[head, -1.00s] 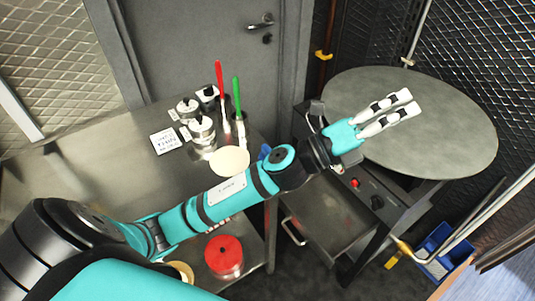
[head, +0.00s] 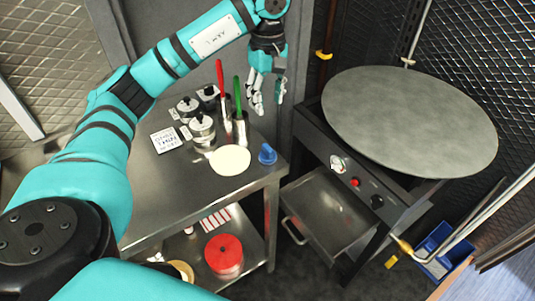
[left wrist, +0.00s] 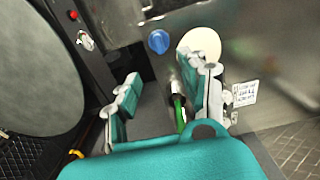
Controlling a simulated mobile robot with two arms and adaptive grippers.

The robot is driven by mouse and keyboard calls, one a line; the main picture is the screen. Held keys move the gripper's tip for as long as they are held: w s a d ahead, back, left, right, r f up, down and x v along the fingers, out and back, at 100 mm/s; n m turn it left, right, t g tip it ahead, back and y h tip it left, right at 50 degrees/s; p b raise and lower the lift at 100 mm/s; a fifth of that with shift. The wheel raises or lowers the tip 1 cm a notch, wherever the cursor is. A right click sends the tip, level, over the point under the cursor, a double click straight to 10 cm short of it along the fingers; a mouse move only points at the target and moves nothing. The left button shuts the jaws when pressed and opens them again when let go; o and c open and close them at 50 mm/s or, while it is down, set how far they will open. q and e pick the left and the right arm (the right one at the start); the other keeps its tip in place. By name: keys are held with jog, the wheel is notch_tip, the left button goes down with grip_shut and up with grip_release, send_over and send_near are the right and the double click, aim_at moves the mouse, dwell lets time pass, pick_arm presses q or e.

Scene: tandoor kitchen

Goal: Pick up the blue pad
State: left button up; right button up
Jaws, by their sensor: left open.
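The blue pad (head: 267,154) is a small blue piece with a knob-like top. It sits near the right corner of the steel table (head: 178,215), just right of a pale flat round (head: 230,159). In the left wrist view the blue pad (left wrist: 158,41) shows near the top, beyond the fingers and apart from them. My left gripper (head: 266,102) is open and empty, pointing down above the far end of the table, behind the blue pad in the head view. Its spread fingers also show in the left wrist view (left wrist: 165,88). My right gripper is not in view.
Metal canisters (head: 201,129) and holders with a red handle (head: 220,80) and a green handle (head: 238,95) stand close to my left gripper. A large grey domed griddle (head: 410,120) is at the right. A red container (head: 223,256) sits on the lower shelf.

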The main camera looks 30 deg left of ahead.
pick_arm(q)
jog(key=p, duration=0.2)
send_over(268, 147)
notch_tip(268, 147, down, 12)
jog(key=shift+s+d+r, duration=0.15)
jog(key=shift+r, duration=0.1)
jog(key=f+p, duration=0.1)
jog(key=f, duration=0.1)
jog(key=f+p, duration=0.1)
jog(key=f, duration=0.2)
jog(key=shift+a+p, duration=0.2)
jog(key=shift+p, duration=0.15)
jog(key=shift+w+f, duration=0.2)
grip_shut()
